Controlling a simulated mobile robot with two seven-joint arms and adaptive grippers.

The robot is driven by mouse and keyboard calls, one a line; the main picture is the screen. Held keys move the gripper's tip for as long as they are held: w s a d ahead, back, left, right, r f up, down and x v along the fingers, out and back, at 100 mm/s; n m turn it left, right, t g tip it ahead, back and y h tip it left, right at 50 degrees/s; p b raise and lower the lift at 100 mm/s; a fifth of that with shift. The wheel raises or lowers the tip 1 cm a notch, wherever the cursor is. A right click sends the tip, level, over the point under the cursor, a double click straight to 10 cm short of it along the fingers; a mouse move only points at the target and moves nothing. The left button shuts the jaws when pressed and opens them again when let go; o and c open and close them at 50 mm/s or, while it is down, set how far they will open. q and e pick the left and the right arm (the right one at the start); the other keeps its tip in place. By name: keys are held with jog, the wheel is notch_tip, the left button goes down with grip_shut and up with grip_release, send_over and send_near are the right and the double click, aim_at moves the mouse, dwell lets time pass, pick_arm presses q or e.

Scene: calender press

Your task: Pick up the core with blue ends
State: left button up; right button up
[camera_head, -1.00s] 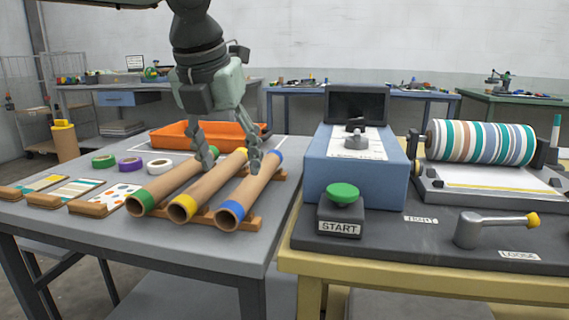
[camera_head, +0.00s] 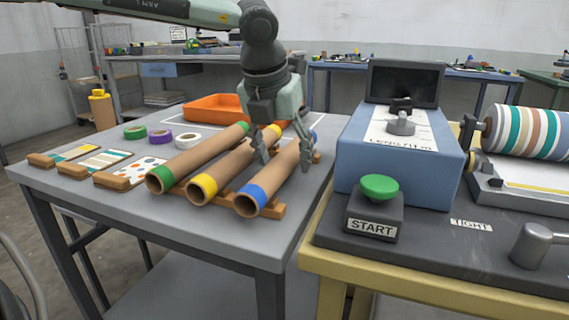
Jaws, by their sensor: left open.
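The core with blue ends (camera_head: 272,177) is a brown tube, the rightmost of three lying side by side on a wooden rack (camera_head: 271,211) on the grey table. The core with yellow ends (camera_head: 232,163) lies left of it, and the core with green ends (camera_head: 192,159) is further left. My left gripper (camera_head: 285,158) is open and points down at the far half of the blue-ended core. One finger shows on each side of that core; I cannot tell whether they touch it. My right gripper is not in view.
Pattern sample blocks (camera_head: 126,173), tape rolls (camera_head: 160,138) and an orange tray (camera_head: 212,107) are on the same table. A blue machine (camera_head: 385,160) with a green START button (camera_head: 380,188) stands close on the right. The front of the grey table (camera_head: 215,235) is clear.

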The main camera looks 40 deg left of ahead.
pick_arm(q)
jog(key=c, duration=1.3)
jog(key=shift+o, duration=0.2)
jog(key=shift+r, duration=0.1)
